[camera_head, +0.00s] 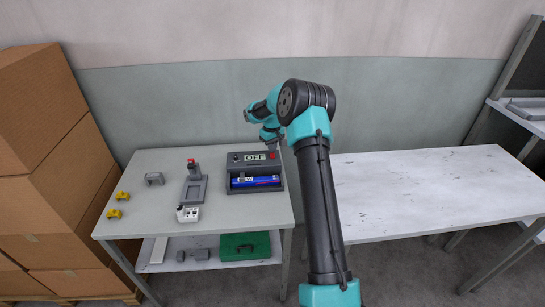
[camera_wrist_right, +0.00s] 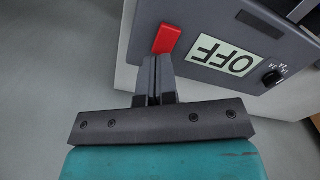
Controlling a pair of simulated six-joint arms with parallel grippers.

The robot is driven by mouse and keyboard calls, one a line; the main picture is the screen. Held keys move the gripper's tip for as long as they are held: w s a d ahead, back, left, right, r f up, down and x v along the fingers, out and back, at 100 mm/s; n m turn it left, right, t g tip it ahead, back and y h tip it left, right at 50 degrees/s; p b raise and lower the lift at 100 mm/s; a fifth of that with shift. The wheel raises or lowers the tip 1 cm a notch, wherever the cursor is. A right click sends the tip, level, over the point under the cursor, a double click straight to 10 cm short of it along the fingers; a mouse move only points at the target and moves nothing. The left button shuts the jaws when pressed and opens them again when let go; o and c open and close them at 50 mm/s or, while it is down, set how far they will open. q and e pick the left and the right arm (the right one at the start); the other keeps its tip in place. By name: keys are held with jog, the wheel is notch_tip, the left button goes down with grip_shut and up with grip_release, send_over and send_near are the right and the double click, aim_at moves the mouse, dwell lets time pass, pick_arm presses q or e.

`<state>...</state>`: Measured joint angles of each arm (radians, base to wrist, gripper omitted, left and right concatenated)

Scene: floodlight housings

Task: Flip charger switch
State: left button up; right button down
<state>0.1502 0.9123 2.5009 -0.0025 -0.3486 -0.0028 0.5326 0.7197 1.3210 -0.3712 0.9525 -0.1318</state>
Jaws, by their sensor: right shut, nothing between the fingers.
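The charger (camera_head: 256,184) is a dark grey box at the right side of the left table, with a blue battery (camera_head: 255,181) in its front bay. Its display (camera_head: 254,156) reads OFF, and the OFF display (camera_wrist_right: 224,56) also shows upside down in the right wrist view. The red switch (camera_wrist_right: 167,38) is at the charger's corner beside the display. My right gripper (camera_wrist_right: 158,58) is shut and empty, its fingertips right at the red switch; whether they touch it I cannot tell. In the head view my right gripper (camera_head: 272,146) is over the charger's back right corner. My left gripper is not in view.
On the left table (camera_head: 140,222) are a grey fixture with a red knob (camera_head: 192,184), a white block (camera_head: 187,214), a grey bracket (camera_head: 154,179) and two yellow parts (camera_head: 114,213). Cardboard boxes (camera_head: 50,160) stand at the left. The right table (camera_head: 430,190) is bare.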

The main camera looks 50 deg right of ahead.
aim_at(272, 154)
notch_tip(272, 154, up, 6)
jog(key=shift+f, duration=0.15)
dwell(0.5)
jog(key=shift+a, duration=0.1)
